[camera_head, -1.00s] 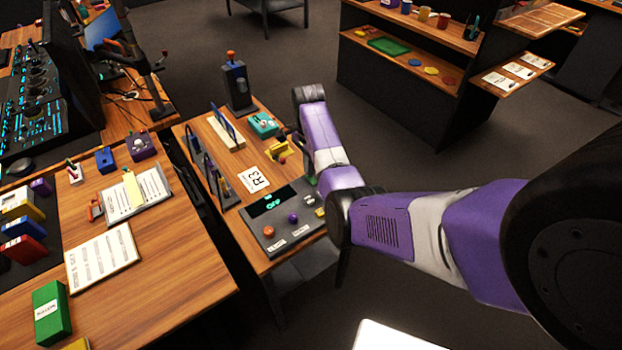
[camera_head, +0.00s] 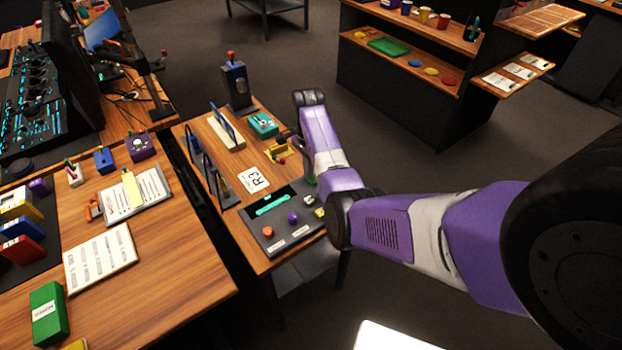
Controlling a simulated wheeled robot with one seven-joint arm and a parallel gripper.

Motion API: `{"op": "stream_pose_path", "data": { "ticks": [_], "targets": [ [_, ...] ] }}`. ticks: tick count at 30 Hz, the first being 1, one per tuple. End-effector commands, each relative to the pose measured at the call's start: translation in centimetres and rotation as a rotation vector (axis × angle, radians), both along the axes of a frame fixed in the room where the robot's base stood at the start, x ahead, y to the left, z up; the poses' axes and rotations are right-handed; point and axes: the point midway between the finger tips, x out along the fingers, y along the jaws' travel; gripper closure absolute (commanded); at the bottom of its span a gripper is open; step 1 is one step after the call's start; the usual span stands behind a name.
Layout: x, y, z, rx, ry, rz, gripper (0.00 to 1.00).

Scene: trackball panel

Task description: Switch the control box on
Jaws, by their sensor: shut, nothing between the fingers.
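A teal box (camera_head: 262,125) with a small lever on top stands near the far right of the narrow wooden table. I cannot tell for sure whether it is the control box. A grey panel (camera_head: 268,250) with orange, purple and pale balls and a lit teal display lies at the table's near end. My gripper (camera_head: 281,139) is small, dark and partly hidden by my purple arm. It is shut and empty, just right of and below the teal box, close to a yellow piece (camera_head: 277,151). I cannot tell whether it touches either.
A dark post-like box (camera_head: 236,87) with an orange top stands at the far end. Upright racks (camera_head: 208,170) line the left, beside a white R3 card (camera_head: 254,179). A wider desk (camera_head: 190,260) holds papers and coloured boxes.

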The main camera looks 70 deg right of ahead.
Motion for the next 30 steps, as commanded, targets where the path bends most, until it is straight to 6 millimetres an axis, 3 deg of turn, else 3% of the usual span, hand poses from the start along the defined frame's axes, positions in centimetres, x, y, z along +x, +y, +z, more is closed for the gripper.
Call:
{"op": "stream_pose_path", "data": {
  "ticks": [30],
  "targets": [
    [0.0,0.0,7.0,0.000,0.000,0.000,1.00]
  ]
}}
